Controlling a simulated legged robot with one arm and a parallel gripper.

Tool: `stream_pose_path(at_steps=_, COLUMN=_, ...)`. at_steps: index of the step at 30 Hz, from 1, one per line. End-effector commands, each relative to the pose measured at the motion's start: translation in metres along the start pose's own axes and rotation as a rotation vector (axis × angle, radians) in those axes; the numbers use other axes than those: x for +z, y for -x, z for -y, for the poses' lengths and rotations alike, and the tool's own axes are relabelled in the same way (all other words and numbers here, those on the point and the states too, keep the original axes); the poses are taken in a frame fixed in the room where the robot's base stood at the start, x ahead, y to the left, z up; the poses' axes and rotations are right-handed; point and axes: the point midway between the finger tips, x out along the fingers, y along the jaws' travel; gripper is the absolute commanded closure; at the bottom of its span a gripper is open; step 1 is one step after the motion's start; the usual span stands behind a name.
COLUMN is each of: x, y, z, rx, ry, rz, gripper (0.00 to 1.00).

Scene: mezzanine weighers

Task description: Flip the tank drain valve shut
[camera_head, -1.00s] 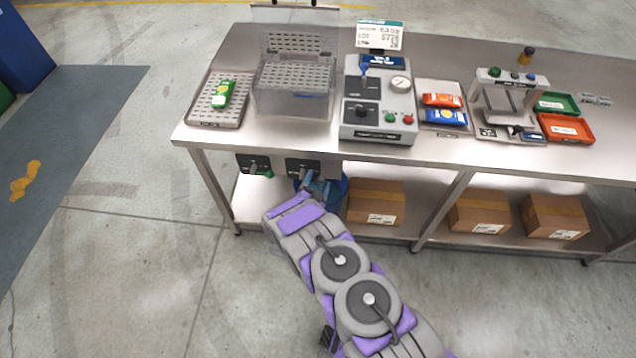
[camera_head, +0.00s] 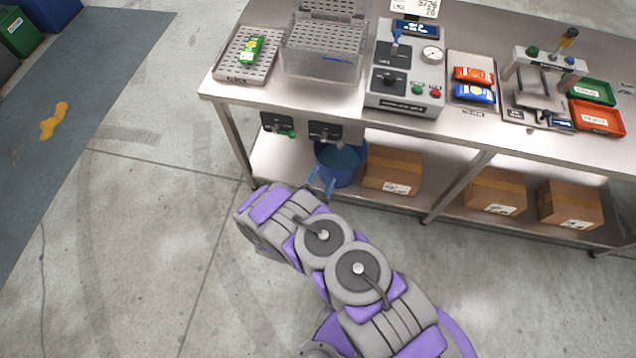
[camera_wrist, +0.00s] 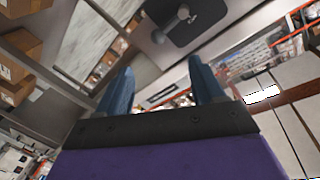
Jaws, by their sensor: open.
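Two dark panels hang under the table's front edge, each with a small grey handle: the left panel (camera_head: 275,123), with a green piece beside it, and the right panel (camera_head: 338,131), below the clear tank (camera_head: 322,66). No readable label shows which is the drain valve. My gripper (camera_head: 321,181) is open and empty, its blue fingers below the right panel, in front of the blue bucket (camera_head: 346,178). In the wrist view, the open fingers (camera_wrist: 158,76) point toward a dark panel (camera_wrist: 205,14) with a grey knob (camera_wrist: 184,13), apart from them.
Cardboard boxes (camera_head: 393,168) stand on the lower shelf, right of the bucket. A table leg (camera_head: 236,143) is left of the panels. A control box (camera_head: 405,70), a perforated tray (camera_head: 240,70) and packets are on the tabletop. The floor on the left is open.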

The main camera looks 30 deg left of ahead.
Motion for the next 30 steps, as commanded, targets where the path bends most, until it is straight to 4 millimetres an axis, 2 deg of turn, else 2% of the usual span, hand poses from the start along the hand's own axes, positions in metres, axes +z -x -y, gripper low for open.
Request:
stream_pose_path(at_steps=3, x=0.001, y=0.016, z=0.001, rx=-0.001, ry=0.0, rz=0.002, gripper=0.32)
stream_pose_path(at_steps=9, x=0.001, y=0.026, z=0.0, rx=0.001, ry=-0.001, rz=0.0, gripper=0.32)
stream_pose_path(at_steps=26, x=0.001, y=0.025, z=0.0, rx=0.002, ry=-0.001, rz=0.001, gripper=0.32)
stream_pose_path(at_steps=30, x=-0.002, y=0.014, z=0.006, rx=0.027, ry=-0.011, rz=0.023, gripper=0.32)
